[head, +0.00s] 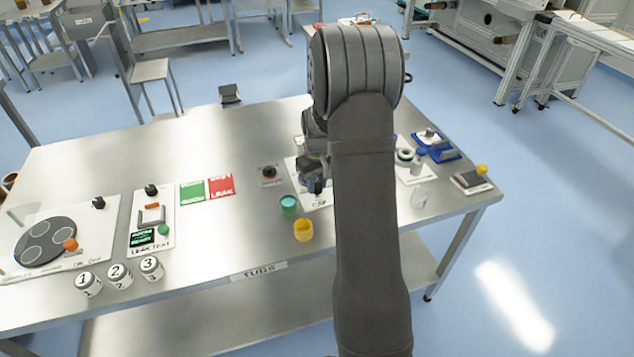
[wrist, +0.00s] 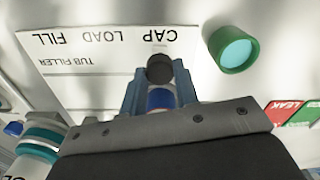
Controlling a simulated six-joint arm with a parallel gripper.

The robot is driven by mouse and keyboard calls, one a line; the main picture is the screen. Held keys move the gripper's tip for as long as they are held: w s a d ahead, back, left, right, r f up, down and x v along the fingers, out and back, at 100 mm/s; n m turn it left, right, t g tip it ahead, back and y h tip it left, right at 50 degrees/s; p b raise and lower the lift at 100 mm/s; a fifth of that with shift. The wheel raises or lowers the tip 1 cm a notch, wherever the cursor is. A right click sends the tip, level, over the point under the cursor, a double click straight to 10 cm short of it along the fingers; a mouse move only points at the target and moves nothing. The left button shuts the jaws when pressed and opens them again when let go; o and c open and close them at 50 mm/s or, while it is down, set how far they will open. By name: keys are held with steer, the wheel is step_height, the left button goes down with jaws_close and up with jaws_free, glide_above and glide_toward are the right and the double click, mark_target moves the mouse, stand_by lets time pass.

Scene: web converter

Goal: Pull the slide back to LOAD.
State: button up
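The tub filler's white plate (wrist: 80,65), lettered FILL, LOAD and CAP, lies under my gripper in the wrist view. A round black knob (wrist: 160,68) shows between the blue fingertips of my gripper (wrist: 158,82), close to both. I cannot tell whether the fingers press on it. A blue and white round part (wrist: 161,98) also shows between the fingers, below the knob in the picture. In the head view my gripper (head: 317,180) is low over the plate (head: 321,197), and my arm hides much of the filler. The slide itself is mostly hidden, so its position is unclear.
A green tub (head: 288,205) and a yellow tub (head: 303,230) stand just left of the plate. Numbered tubs (head: 119,275) stand at the front left.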

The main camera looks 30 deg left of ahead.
jaws_close()
steer(key=w+d, duration=0.5)
steer(key=shift+w+d, duration=0.15)
steer(key=shift+w, duration=0.05)
steer(key=o, duration=0.9)
jaws_free()
steer(key=shift+o, duration=0.2)
step_height(320, 180, up, 18)
steer(key=shift+f, duration=0.25)
steer(key=shift+f, duration=0.1)
